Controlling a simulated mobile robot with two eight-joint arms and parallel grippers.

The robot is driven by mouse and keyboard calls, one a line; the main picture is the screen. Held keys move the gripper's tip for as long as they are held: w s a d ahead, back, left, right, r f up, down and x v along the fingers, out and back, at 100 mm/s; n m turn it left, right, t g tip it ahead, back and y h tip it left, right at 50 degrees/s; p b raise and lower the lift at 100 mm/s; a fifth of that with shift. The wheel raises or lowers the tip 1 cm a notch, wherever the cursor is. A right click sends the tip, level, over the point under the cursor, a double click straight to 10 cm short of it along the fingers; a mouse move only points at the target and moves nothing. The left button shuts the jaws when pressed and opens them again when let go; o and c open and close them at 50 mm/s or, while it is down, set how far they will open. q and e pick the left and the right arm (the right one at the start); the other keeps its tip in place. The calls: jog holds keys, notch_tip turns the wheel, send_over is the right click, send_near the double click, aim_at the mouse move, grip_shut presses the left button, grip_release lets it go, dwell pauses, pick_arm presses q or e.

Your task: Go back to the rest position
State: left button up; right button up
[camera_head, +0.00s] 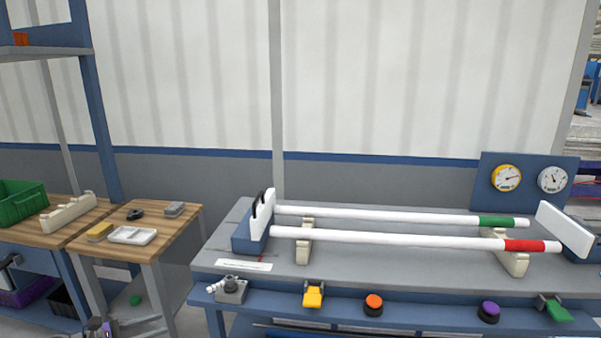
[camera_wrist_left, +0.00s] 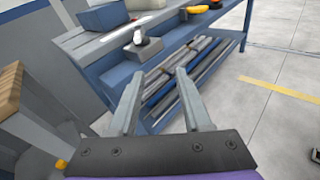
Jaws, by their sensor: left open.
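In the head view, a white pipe with a green band (camera_head: 390,215) and a white pipe with a red band (camera_head: 400,240) lie side by side across two cream supports, a left one (camera_head: 304,250) and a right one (camera_head: 515,262), on the grey bench (camera_head: 365,280). My left gripper (camera_head: 105,328) shows only partly at the bottom left edge, apart from the pipes. In the left wrist view, its two grey fingers (camera_wrist_left: 157,75) are spread with nothing between them. My right gripper is in neither view.
A wooden table (camera_head: 180,225) with a white tray (camera_head: 132,235) stands left of the bench. A green bin (camera_head: 22,203) is farther left. Buttons and levers, including an orange button (camera_head: 373,304), line the bench front. Open floor (camera_wrist_left: 270,65) shows in the wrist view.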

pick_arm(q)
jog(key=s+d+r+m+g+y, duration=0.1)
jog(key=s+d+m+g+y, duration=0.3)
jog(key=d, duration=0.6)
jog(key=s+d+r+m+g+y, duration=0.15)
jog(key=s+d+m, duration=0.4)
jog(key=d, duration=0.55)
jog(key=s+d+f+m+y, duration=0.25)
jog(key=s+m, duration=0.45)
jog(key=s, duration=0.5)
jog(key=s+d+f+m+y, duration=0.2)
jog(key=s+f+m+y, duration=0.2)
jog(key=s+m, duration=0.65)
notch_tip(320, 180, up, 16)
jog(key=n+p, duration=0.2)
jog(key=p, duration=1.2)
jog(key=shift+s, duration=0.15)
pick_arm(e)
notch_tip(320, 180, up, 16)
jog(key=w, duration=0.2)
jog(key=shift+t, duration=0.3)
pick_arm(q)
jog(key=shift+s+a, duration=0.1)
jog(key=shift+s, duration=0.05)
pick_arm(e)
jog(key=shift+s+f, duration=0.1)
